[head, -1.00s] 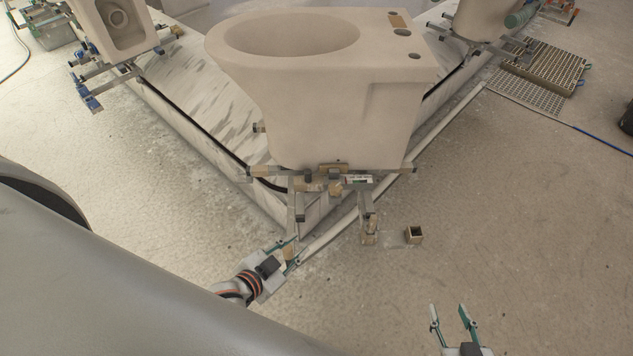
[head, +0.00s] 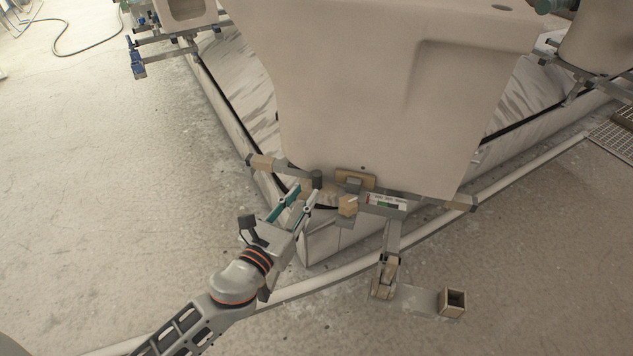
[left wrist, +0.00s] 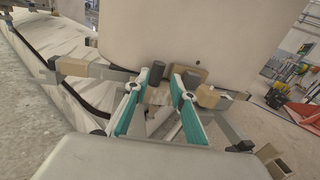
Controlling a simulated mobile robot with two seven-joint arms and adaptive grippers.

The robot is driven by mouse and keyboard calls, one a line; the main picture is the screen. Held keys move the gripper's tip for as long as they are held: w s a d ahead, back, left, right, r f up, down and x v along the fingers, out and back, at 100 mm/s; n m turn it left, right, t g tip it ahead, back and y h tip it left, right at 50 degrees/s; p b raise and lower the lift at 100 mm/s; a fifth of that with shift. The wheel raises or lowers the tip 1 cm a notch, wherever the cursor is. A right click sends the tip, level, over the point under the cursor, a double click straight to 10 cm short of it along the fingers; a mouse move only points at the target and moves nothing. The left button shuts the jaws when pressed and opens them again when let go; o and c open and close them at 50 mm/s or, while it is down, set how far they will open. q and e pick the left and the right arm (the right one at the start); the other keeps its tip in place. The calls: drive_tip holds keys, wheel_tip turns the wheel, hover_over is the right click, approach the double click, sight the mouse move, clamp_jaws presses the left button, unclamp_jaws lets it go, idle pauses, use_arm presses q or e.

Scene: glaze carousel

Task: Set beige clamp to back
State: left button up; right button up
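At the lower front of the large beige ceramic piece (head: 370,100), a grey cross bar carries several beige clamp parts. A beige block (head: 348,206) sits near the middle of the bar, in front of a beige plate (head: 355,178). It also shows in the left wrist view (left wrist: 207,96). Which part is the task's clamp I cannot tell for sure. My left gripper (head: 307,192) is open, its fingertips by a dark cylinder (head: 316,179), left of the block. Its spread teal fingers (left wrist: 156,84) hold nothing visible. My right gripper is out of view.
A post with beige feet (head: 382,285) and a square beige tube (head: 452,302) stand below the bar at right. A pale floor rail (head: 350,268) runs under the piece. Other fixtures (head: 175,35) stand behind. The floor at left is clear.

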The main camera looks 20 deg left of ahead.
sight(315, 178)
use_arm(q)
drive_tip(key=shift+m, duration=0.4)
drive_tip(key=w, duration=0.8)
drive_tip(key=shift+w+d+b, duration=0.1)
drive_tip(key=shift+d+b, duration=0.1)
drive_tip(key=shift+b, duration=0.15)
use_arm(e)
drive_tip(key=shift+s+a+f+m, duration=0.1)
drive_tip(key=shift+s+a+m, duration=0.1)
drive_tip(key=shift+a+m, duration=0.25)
